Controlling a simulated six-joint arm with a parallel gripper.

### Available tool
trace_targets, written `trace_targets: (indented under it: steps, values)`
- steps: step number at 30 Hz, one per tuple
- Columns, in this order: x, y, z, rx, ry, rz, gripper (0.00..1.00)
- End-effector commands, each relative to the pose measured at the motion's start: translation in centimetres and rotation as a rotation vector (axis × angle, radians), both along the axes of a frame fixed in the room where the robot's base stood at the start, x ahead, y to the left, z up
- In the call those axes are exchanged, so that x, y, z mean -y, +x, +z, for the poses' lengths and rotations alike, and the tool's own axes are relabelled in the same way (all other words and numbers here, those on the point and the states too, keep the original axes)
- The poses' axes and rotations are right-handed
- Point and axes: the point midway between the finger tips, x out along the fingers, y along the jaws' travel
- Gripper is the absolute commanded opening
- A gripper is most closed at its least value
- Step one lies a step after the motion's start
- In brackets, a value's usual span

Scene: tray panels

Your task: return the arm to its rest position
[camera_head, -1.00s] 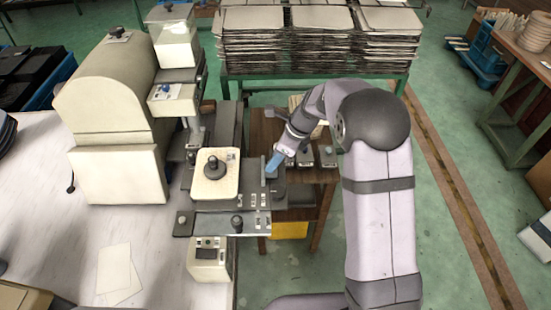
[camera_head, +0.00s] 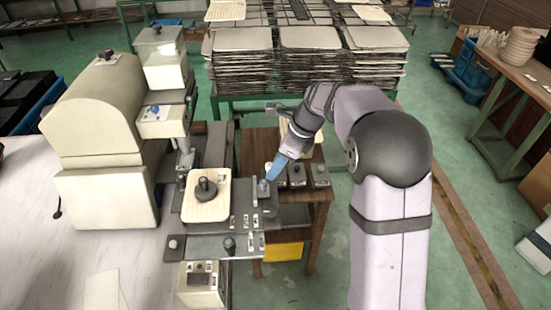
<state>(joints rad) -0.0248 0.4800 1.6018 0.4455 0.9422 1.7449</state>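My arm (camera_head: 385,225) rises at the right of the picture and bends over to the left. My gripper (camera_head: 272,171), with light blue fingers, points down and left beside the right edge of the grey machine bed (camera_head: 240,214). The fingertips are small and partly merge with the fittings there, so I cannot tell whether they are open or whether they touch anything. A cream tray panel (camera_head: 220,205) with a dark knob (camera_head: 206,188) lies on the machine bed, left of my gripper and apart from it.
A wooden stand (camera_head: 318,209) with several small dark knobbed blocks is just right of my gripper. Tall stacks of panels (camera_head: 305,68) stand behind. A large cream machine (camera_head: 100,140) is at the left. Green floor (camera_head: 480,270) is open at the right.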

Motion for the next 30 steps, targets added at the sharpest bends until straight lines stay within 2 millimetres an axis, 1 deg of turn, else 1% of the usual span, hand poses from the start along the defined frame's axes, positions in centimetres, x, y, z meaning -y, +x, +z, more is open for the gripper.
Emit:
trace_targets:
  steps: [6,8,11,14,17,19,20,23,24,26,27,29,30]
  values:
    - [0.0,0.0,0.0,0.008,-0.003,0.020,0.36]
    - [0.0,0.0,0.0,0.019,-0.008,0.051,0.36]
    - [0.0,0.1,0.0,0.058,-0.024,0.144,0.36]
    - [0.1,0.4,0.0,0.124,-0.053,0.289,0.36]
    - [0.6,0.7,-0.2,0.209,-0.109,0.484,0.36]
    - [1.1,0.4,-0.9,0.255,-0.157,0.643,0.36]
    - [1.4,0.0,-1.4,0.267,-0.176,0.715,0.36]
    - [2.5,-2.0,-3.8,0.285,-0.232,0.964,0.36]
    - [3.0,-3.2,-5.0,0.283,-0.246,1.067,0.36]
    - [3.8,-5.5,-6.6,0.274,-0.261,1.230,0.36]
    - [4.3,-7.1,-7.5,0.270,-0.268,1.340,0.36]
    - [5.3,-10.1,-8.6,0.259,-0.272,1.512,0.36]
    - [5.9,-12.2,-9.1,0.253,-0.270,1.623,0.36]
